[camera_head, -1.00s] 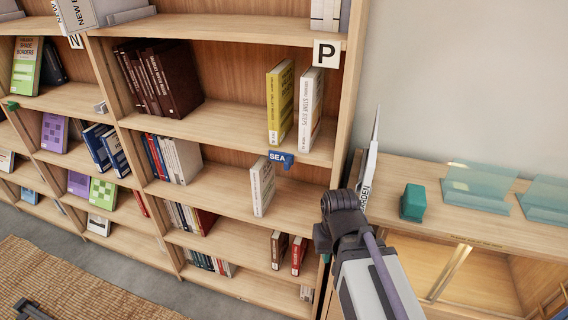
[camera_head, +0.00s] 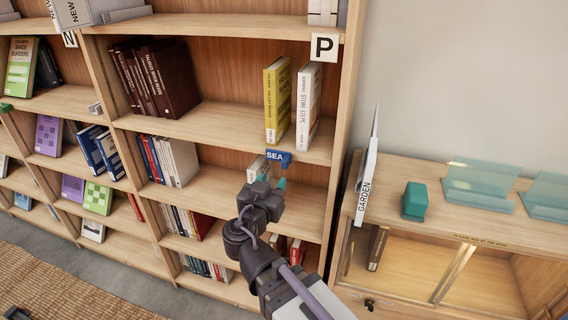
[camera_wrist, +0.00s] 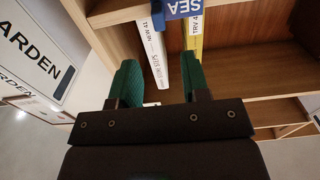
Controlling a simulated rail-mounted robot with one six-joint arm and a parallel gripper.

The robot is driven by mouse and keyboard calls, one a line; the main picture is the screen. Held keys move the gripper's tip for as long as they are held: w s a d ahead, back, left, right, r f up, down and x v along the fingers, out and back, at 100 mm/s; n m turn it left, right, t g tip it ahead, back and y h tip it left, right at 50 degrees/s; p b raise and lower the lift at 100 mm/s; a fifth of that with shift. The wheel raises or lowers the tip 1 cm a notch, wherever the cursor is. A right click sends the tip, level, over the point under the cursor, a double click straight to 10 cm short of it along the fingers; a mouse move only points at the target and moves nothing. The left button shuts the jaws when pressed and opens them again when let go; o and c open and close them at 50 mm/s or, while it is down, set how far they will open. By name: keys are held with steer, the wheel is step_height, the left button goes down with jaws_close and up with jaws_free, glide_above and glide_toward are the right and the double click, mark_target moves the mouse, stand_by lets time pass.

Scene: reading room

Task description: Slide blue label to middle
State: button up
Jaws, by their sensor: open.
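The blue label (camera_head: 278,157) reads SEA and hangs on the front edge of a shelf board (camera_head: 215,137), right of the board's middle, below a yellow book and a white book. In the wrist view the label (camera_wrist: 184,8) is at the top edge, partly cut off. My gripper (camera_head: 275,181) is just below the label in the head view, in front of the lower shelf. In the wrist view its two green fingers (camera_wrist: 158,78) are apart with nothing between them, and the label lies beyond their tips.
The yellow book (camera_head: 277,103) and white book (camera_head: 307,105) stand above the label. Dark books (camera_head: 158,78) stand at that shelf's left. The board edge left of the label looks clear.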

mark_target(284, 163)
steer(key=x, duration=0.9)
steer(key=shift+w+d, duration=0.15)
steer(key=shift+w, duration=0.15)
jaws_close()
